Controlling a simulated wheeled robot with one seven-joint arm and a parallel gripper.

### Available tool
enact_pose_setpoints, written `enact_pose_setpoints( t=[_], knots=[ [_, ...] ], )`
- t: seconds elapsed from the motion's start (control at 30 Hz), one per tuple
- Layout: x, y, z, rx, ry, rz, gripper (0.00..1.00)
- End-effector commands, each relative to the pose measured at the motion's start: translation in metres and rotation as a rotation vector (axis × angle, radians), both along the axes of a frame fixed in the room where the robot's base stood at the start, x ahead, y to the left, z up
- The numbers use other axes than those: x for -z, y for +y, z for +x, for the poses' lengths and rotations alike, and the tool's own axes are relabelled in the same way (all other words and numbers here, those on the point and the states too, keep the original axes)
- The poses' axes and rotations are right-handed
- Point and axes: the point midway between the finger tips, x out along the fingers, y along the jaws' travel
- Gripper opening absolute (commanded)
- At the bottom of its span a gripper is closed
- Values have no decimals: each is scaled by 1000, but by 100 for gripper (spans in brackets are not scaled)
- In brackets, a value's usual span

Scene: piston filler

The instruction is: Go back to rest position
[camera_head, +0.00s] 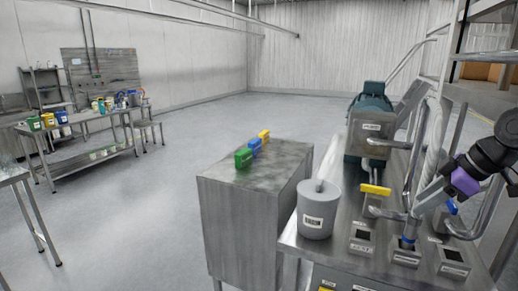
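My gripper (424,200) is at the right, at the end of my dark arm, with a purple band behind its fingers. It points down and left over the steel filler machine (335,245), close to a vertical nozzle pipe. The fingers are small and seen from the side, so I cannot tell if they are open or shut. A blue handle (451,208) is just right of the fingertips. A yellow lever (376,190) is to their left. Whether the gripper touches either the pipe or the blue handle is unclear.
A grey lidded bucket (318,212) stands at the machine's left edge. Green, blue and yellow blocks (243,158) sit on a steel cabinet (222,215). A motor unit (370,125) stands behind. A steel table (85,116) with containers is far left. The middle floor is clear.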

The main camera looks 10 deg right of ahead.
Motion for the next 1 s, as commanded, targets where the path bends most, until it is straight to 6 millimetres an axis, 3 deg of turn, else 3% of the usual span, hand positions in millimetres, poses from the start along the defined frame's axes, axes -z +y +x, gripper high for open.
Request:
enact_pose_setpoints(
  t=[0.27,0.4,0.57,0.77,1.0],
  knots=[
    [-18,1,47,177,-270,48,36],
    [-14,16,70,271,-429,128,36],
    [-1,44,84,380,-612,257,36],
    [23,79,76,517,-802,424,36],
    [65,118,32,662,-956,577,36]
  ],
)
